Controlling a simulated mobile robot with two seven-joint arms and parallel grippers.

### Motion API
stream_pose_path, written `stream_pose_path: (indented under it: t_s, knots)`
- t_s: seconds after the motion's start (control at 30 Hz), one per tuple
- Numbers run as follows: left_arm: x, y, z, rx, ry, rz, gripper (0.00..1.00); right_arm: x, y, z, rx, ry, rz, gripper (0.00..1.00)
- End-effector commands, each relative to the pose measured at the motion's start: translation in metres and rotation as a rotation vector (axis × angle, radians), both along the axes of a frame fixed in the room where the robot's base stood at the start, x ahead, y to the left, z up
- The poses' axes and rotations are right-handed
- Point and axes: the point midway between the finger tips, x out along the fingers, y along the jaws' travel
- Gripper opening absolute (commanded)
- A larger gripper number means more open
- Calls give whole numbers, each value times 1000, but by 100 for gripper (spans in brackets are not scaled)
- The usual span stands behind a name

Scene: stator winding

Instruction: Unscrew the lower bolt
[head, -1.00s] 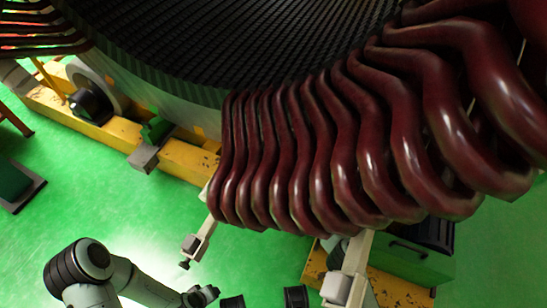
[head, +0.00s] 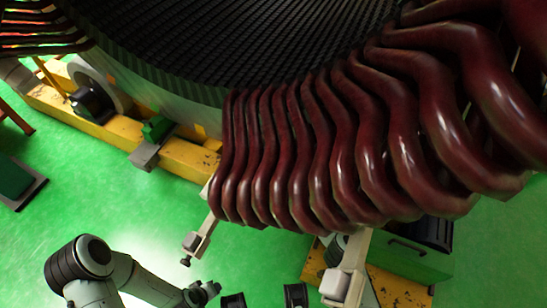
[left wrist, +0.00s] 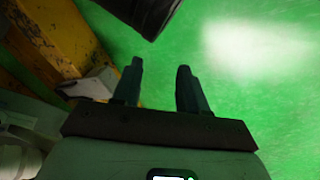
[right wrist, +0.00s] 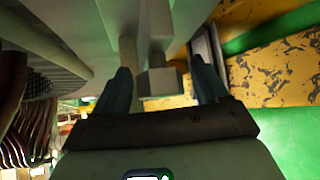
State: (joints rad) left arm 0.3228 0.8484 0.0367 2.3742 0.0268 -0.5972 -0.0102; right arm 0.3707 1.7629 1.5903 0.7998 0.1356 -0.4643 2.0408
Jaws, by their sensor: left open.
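In the right wrist view, a grey bolt (right wrist: 160,82) with a blocky head and a shank running up sits under a pale grey metal part. My right gripper (right wrist: 160,68) has its fingers spread on either side of the bolt head, with a narrow gap showing at each side. In the left wrist view, my left gripper (left wrist: 160,68) is open and empty above the green floor. In the head view, a pale clamp arm (head: 200,238) carries a small dark bolt (head: 185,262) at its lower end. My right gripper cannot be made out there.
Dark red coil ends (head: 300,160) hang from the large stator (head: 200,90) over the clamps. A second pale clamp (head: 335,285) stands at right by a green box (head: 415,262). A yellow beam (head: 185,160) runs along the left.

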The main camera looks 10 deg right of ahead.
Motion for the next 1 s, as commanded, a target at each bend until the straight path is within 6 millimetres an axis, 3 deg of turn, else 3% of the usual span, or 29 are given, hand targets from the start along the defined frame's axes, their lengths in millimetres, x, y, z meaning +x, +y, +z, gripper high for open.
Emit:
stream_pose_path:
  t_s: [0.2, 0.37, 0.63, 1.0]
  knots:
    - [-2, -1, 3, -4, 6, -2, 43, -2, 0, 1, 1, 1, 0, 73]
    - [-18, -10, 16, -23, 45, -19, 43, -15, -1, 9, 1, 2, 2, 73]
    - [-59, -30, 46, -76, 153, -64, 43, -53, -4, 30, 3, 0, 0, 73]
    - [-93, -46, 72, -120, 249, -102, 43, -105, -8, 54, 2, -1, 0, 73]
